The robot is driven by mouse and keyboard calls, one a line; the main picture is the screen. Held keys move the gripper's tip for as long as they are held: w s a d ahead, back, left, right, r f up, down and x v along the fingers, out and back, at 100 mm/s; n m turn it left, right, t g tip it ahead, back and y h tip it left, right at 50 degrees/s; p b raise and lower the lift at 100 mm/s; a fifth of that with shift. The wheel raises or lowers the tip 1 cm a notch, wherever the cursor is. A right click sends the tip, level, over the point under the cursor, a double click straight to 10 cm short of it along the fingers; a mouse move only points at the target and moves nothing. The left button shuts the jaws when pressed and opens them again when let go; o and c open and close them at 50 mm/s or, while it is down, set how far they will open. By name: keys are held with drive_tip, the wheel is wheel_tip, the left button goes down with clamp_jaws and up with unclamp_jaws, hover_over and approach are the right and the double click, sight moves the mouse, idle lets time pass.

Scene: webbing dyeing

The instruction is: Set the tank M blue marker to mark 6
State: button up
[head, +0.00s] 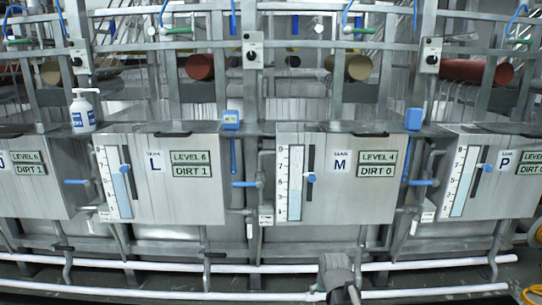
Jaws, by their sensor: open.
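Tank M (345,205) is a grey metal box right of the middle in the head view. Its sign reads LEVEL 4 (378,157) and DIRT 0. A white level scale (295,184) stands on its left side, with a dark vertical slot (308,160) beside it. The blue marker (311,178) sits on this slot, a little above the scale's mid-height; the mark beside it is too small to read surely. My gripper (335,262) is low in front, below tank M, apart from the marker. It is open, with nothing seen in it.
Tank L (160,203) stands to the left and tank P (500,200) to the right, each with its own scale and blue marker. Blue-handled valves (245,184) and pipes fill the gaps. White pipes (200,266) run along the floor. The space before tank M's face looks clear.

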drive_tip(key=s+f+g, duration=0.2)
drive_tip(key=s+g, duration=0.3)
drive_tip(key=s, duration=0.8)
wheel_tip(320, 180, up, 35)
drive_tip(key=p, duration=3.4)
drive_tip(key=shift+w+d+f, duration=0.2)
drive_tip(key=shift+d, duration=0.05)
drive_tip(key=shift+c, duration=0.3)
drive_tip(key=shift+c, duration=1.1)
drive_tip(key=shift+s, duration=0.15)
